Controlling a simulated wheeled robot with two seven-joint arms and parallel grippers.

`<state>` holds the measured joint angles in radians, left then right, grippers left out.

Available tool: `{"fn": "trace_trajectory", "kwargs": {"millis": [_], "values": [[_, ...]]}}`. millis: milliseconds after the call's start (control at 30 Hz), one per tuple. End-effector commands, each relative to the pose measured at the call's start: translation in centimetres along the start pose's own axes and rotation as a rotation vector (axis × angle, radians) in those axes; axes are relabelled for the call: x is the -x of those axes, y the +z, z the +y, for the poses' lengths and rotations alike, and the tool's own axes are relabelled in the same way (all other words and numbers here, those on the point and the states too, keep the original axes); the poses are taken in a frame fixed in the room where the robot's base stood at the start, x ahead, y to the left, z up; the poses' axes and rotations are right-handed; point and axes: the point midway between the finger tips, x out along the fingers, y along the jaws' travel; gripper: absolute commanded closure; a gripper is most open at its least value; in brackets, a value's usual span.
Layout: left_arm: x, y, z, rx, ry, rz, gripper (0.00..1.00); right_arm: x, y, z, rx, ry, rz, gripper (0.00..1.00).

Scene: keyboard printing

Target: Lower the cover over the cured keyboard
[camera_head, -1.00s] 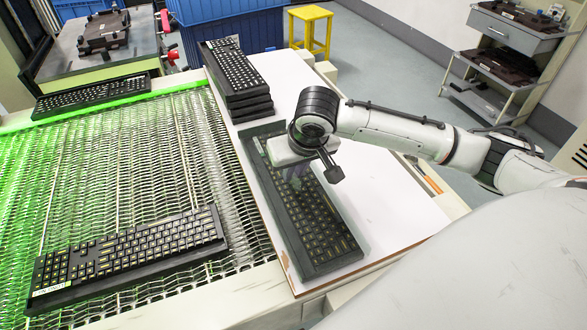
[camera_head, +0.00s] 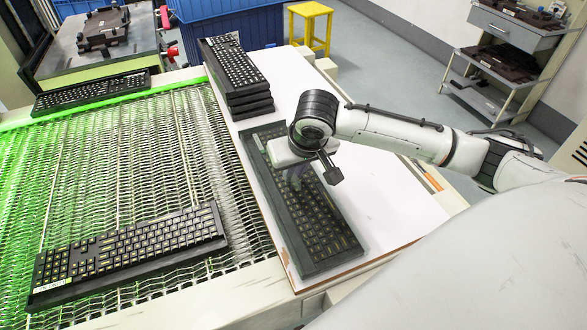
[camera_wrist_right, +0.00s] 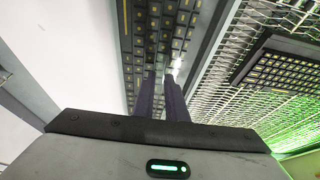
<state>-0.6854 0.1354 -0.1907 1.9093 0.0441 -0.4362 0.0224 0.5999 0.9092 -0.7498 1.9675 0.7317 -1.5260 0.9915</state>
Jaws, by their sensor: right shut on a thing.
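The cured keyboard (camera_head: 325,222) is black with yellow-marked keys and lies lengthwise on the white board. A clear, faintly tinted cover (camera_head: 262,140) lies over it, its outline nearly matching the keyboard's. Whether it touches the keys cannot be told. My right gripper (camera_head: 294,182) is over the keyboard's far half, pointing down and shut on the cover. In the right wrist view, its two dark fingers (camera_wrist_right: 164,84) are close together, with the keys behind them. The cover's gripped part is hard to make out there. My left gripper is not in view.
Several stacked keyboards (camera_head: 240,85) stand at the far end of the white board (camera_head: 390,205). Left is a mesh conveyor (camera_head: 120,165) under green light, bearing a near keyboard (camera_head: 135,250) and a far one (camera_head: 90,95). The board's right side is clear except beneath my arm.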

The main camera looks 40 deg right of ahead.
Motion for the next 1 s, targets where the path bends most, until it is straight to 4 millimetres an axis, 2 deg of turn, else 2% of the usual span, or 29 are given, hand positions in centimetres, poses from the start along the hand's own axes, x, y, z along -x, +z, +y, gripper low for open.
{"fn": "trace_trajectory", "kwargs": {"millis": [267,300,400,700,1000], "values": [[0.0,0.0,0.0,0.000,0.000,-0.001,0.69,-0.1,0.0,0.0,0.000,0.000,0.001,1.00],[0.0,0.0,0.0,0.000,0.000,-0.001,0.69,-0.1,0.0,0.0,0.000,0.000,0.001,0.81],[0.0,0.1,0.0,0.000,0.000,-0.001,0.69,-0.1,0.0,0.0,0.000,0.000,0.001,0.66],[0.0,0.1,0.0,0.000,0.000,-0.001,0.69,0.0,0.0,0.0,0.000,0.000,0.000,0.66],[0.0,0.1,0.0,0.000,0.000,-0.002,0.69,2.0,-0.9,0.0,-0.001,0.000,0.001,0.66]]}}
